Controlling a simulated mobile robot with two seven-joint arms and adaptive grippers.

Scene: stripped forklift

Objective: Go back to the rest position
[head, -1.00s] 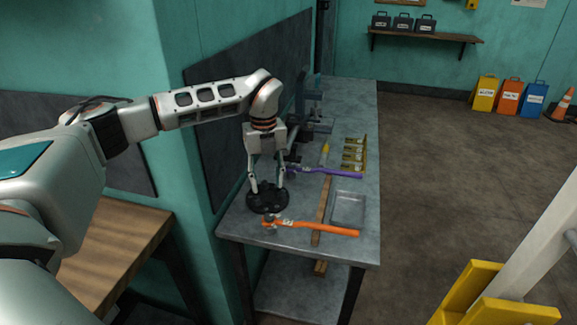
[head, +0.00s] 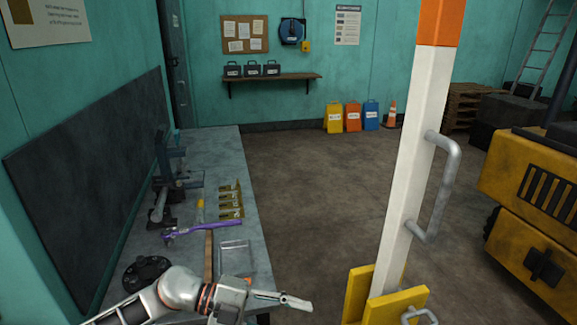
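My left gripper (head: 298,303) is low in the head view, in front of the grey workbench's (head: 222,158) near right corner, and points right. Its fingers are seen nearly edge-on, so I cannot tell whether they are apart; I see nothing held in it. The round black part (head: 147,270) lies on the bench, left of and beyond my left arm. My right gripper is out of view.
A purple hammer (head: 202,230), a metal tray (head: 236,257) and a vise (head: 166,190) are on the bench. A white post (head: 411,150) with a handle and yellow base stands right of my gripper. Open floor lies between. A yellow forklift body (head: 530,200) is at right.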

